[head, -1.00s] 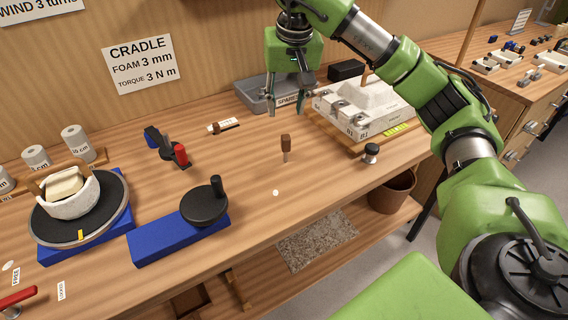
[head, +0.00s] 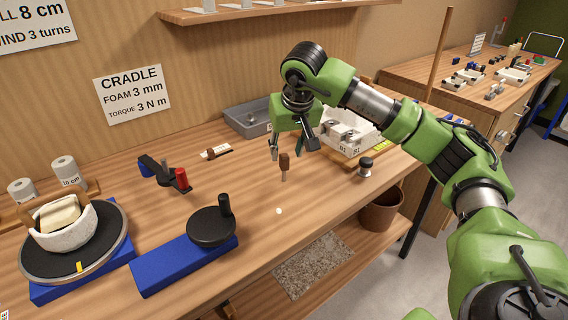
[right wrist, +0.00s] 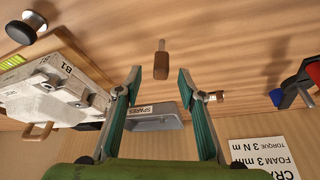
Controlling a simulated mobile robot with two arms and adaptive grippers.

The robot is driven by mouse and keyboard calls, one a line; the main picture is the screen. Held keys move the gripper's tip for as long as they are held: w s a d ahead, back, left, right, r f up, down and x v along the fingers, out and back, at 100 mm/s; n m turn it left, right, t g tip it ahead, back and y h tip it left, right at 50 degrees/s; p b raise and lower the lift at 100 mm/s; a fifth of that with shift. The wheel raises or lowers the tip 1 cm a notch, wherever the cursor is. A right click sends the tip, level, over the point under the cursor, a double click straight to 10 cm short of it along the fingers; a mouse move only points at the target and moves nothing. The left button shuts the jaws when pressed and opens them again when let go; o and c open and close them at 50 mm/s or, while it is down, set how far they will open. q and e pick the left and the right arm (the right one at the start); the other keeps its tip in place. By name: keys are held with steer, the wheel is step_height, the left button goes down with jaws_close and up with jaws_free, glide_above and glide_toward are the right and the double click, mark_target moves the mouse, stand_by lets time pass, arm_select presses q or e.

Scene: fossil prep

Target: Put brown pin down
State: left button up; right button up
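A brown pin (head: 284,161) with a thick brown top and a thin pale shank stands upright on the wooden bench. In the right wrist view the pin (right wrist: 161,64) shows ahead of the fingertips, between their lines. My right gripper (head: 292,150) is open and empty, close above and behind the pin in the head view. Its two teal-padded fingers (right wrist: 159,76) are spread wide in the right wrist view, and neither visibly touches the pin. My left gripper is not in view.
A black knob (head: 366,165) and a white block fixture (head: 345,128) are at right, a grey spares tray (head: 247,117) behind. A blue base with black crank (head: 190,262) stands in front.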

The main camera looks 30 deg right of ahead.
mark_target(285, 156)
steer(key=p+x, duration=0.1)
steer(key=x, duration=0.4)
steer(key=shift+w+f, duration=0.1)
jaws_close()
